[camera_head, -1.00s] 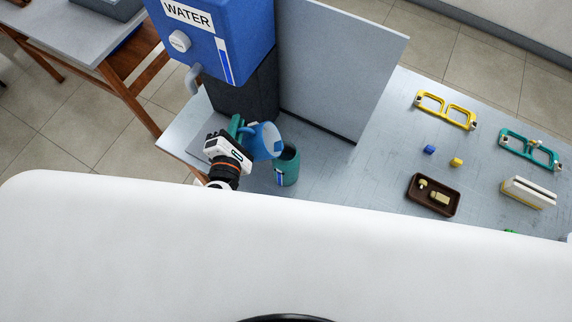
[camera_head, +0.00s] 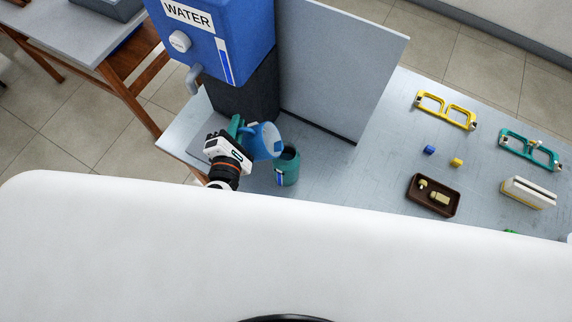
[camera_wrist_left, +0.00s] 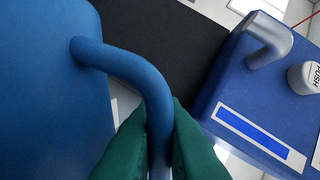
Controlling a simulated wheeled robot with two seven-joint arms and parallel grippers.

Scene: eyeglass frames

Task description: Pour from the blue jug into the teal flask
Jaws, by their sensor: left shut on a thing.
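The blue jug (camera_head: 264,141) is held tilted to the right in the head view, its mouth side beside and slightly above the teal flask's opening. My left gripper (camera_head: 238,130) is shut on the jug's handle; in the left wrist view the green fingers (camera_wrist_left: 158,145) close around the curved blue handle (camera_wrist_left: 140,72). The teal flask (camera_head: 287,168) stands upright on the table, with a blue and white mark on its side. Its opening looks dark, and I cannot tell what is inside. No stream of liquid can be made out. My right gripper is not in view.
The blue water dispenser (camera_head: 215,45) stands on a dark block behind the jug. A grey upright panel (camera_head: 335,70) rises behind the flask. To the right lie a brown tray (camera_head: 412,198), yellow frames (camera_head: 446,110), teal frames (camera_head: 530,149), small cubes and a white-and-yellow block (camera_head: 528,193).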

